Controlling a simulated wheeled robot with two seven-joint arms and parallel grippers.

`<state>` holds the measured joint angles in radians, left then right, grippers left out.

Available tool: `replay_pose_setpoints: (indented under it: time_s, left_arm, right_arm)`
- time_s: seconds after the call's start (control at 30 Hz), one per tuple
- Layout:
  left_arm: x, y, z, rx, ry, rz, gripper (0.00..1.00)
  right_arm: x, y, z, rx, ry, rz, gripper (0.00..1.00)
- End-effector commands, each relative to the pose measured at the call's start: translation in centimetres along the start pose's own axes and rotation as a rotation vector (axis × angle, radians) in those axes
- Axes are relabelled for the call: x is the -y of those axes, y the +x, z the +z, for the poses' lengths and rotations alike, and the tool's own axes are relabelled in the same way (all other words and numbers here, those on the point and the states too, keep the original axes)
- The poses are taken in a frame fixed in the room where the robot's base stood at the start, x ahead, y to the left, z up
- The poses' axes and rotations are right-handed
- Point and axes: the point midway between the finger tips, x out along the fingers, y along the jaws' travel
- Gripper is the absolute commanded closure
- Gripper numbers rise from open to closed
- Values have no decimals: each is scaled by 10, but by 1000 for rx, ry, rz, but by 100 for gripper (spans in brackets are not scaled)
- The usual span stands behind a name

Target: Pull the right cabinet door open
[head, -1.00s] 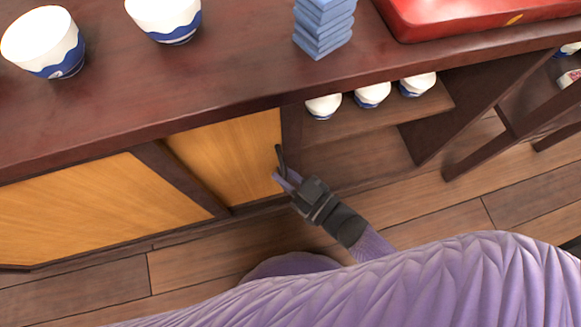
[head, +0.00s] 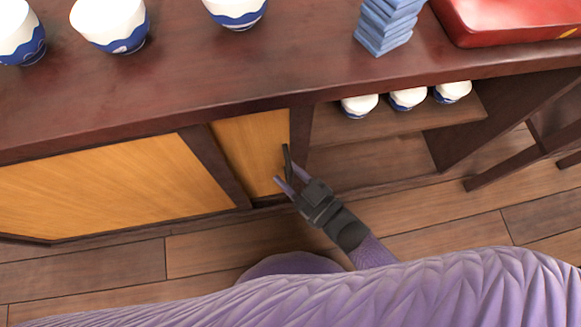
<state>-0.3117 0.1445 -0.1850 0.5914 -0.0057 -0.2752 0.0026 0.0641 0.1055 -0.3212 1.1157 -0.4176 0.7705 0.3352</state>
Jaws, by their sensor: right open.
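The right cabinet door (head: 245,150) is a light wood panel in a dark frame, under the dark counter. Its upright dark handle (head: 288,158) is near its right edge. My right gripper (head: 286,174) is at the handle with its fingers open, one on each side of the handle's lower part as seen from here. I cannot tell whether they touch it. The gripper hides the door's lower right corner. The door looks narrow in this view, and I cannot tell how far it stands ajar. My left gripper is not in view.
The counter (head: 180,85) carries white-and-blue cups (head: 110,25), a blue stack (head: 385,28) and a red tray (head: 500,30). A wide left panel (head: 110,185) adjoins the door. Several cups stand on an open shelf (head: 420,117) to the right. The wood floor (head: 205,262) in front is clear.

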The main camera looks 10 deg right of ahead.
Motion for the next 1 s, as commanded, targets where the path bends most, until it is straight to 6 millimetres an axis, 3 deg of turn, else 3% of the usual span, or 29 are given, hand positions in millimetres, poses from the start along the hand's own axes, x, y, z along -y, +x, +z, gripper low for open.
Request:
replay_pose_setpoints:
  time_s: [0.3, 0.7, 1.0]
  left_arm:
    - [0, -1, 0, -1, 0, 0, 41]
    - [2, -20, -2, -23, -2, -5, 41]
    - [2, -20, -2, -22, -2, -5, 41]
  right_arm:
    - [0, -3, -1, 0, -1, 0, 51]
    - [0, -89, -1, 1, -1, 0, 51]
    - [0, -100, 0, -1, 0, 0, 51]
